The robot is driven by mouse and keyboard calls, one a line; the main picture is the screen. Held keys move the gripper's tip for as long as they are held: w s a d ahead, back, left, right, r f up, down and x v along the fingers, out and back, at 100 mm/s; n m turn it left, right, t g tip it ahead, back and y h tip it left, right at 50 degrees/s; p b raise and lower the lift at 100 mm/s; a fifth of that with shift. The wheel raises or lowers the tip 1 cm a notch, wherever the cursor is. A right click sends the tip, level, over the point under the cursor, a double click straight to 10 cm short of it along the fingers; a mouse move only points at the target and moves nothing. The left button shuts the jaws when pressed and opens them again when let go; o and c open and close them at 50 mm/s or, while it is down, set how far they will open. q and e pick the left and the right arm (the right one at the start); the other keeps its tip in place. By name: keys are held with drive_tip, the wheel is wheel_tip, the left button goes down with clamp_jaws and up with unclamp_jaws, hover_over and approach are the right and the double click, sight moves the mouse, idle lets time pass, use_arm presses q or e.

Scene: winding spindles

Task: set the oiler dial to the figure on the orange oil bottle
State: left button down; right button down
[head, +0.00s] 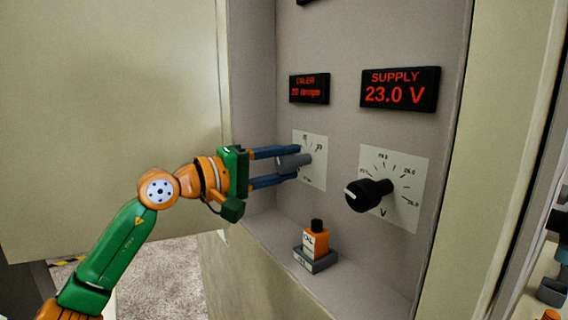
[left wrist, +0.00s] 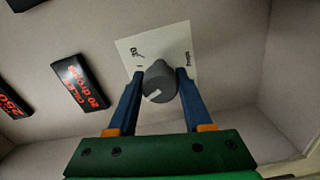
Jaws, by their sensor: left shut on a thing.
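The grey oiler dial (head: 290,163) sits on a white scale plate (head: 318,165) on the cabinet's back wall. My left gripper (head: 285,166) reaches in from the left, its blue fingers shut on the dial from both sides. In the left wrist view the dial (left wrist: 161,82) stands between the fingertips, with a pale mark on its face. The oiler display (head: 309,89) above shows red text that seems to read 20 drops/min. The orange oil bottle (head: 316,241) with a black cap stands on the ledge; its label figure is too small to read. My right gripper is not in view.
A black supply knob (head: 369,194) sticks out to the right of the dial, under a supply display (head: 400,90) reading 23.0 V. The bottle stands in a grey holder (head: 314,261) on the ledge below. Cabinet side walls bound the space.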

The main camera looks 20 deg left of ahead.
sight(279, 165)
use_arm(q)
drive_tip(key=shift+m, duration=1)
drive_tip(key=shift+c, duration=1.7)
unclamp_jaws()
drive_tip(key=b+v, duration=0.3)
drive_tip(key=v, duration=0.3)
drive_tip(key=shift+s+a+f, duration=0.1)
drive_tip(key=shift+a+f, duration=0.05)
drive_tip(key=shift+s+a, duration=0.15)
drive_tip(key=shift+s, duration=0.2)
drive_tip(key=shift+w, duration=0.1)
